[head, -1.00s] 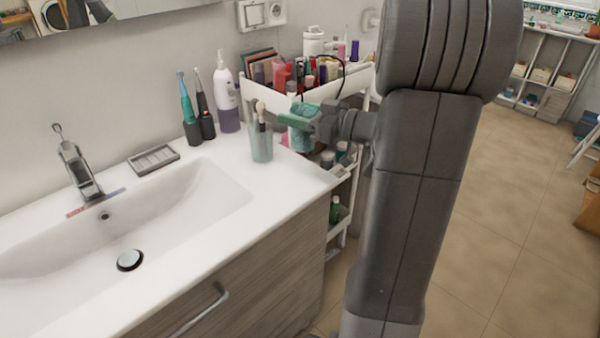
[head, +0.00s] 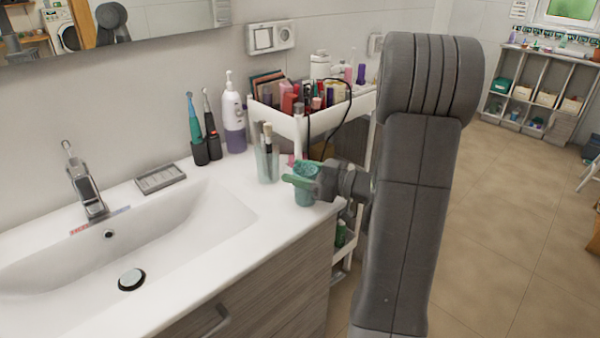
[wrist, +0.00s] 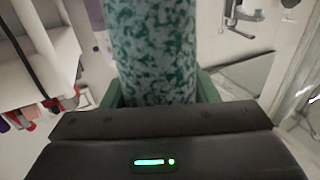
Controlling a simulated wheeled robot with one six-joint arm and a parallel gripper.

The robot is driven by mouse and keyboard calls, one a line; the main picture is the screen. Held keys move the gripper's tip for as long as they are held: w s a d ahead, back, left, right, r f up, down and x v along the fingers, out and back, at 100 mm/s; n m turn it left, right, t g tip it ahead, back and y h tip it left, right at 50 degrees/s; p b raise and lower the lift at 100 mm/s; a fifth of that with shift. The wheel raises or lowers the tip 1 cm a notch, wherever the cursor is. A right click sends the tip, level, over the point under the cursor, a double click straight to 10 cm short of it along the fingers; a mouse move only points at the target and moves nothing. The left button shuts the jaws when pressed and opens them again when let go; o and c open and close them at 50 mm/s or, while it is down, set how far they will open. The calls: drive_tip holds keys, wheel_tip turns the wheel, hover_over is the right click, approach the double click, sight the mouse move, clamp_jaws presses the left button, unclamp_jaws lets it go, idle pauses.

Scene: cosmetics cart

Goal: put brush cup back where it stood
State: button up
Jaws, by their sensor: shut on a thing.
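My gripper (head: 300,181) is shut on a mottled green cup (head: 305,197), held roughly upright at the right end of the white counter. I cannot tell whether its base touches the counter. In the wrist view the cup (wrist: 152,50) fills the space between the green fingers (wrist: 157,92); its top is out of frame. I see no brushes in it in the head view. A clear cup with brushes (head: 267,163) stands on the counter just left of the held cup, apart from it.
A white cart (head: 290,125) full of cosmetics stands behind the counter's right end, with a black cable hanging over it. A soap bottle (head: 233,120) and two electric toothbrushes (head: 204,135) stand further left. The sink (head: 160,235) lies at the left front.

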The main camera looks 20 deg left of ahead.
drive_tip(key=shift+f, duration=0.2)
drive_tip(key=o, duration=1.2)
drive_tip(key=shift+o, duration=0.2)
drive_tip(key=shift+r, duration=0.25)
drive_tip(key=d, duration=1.2)
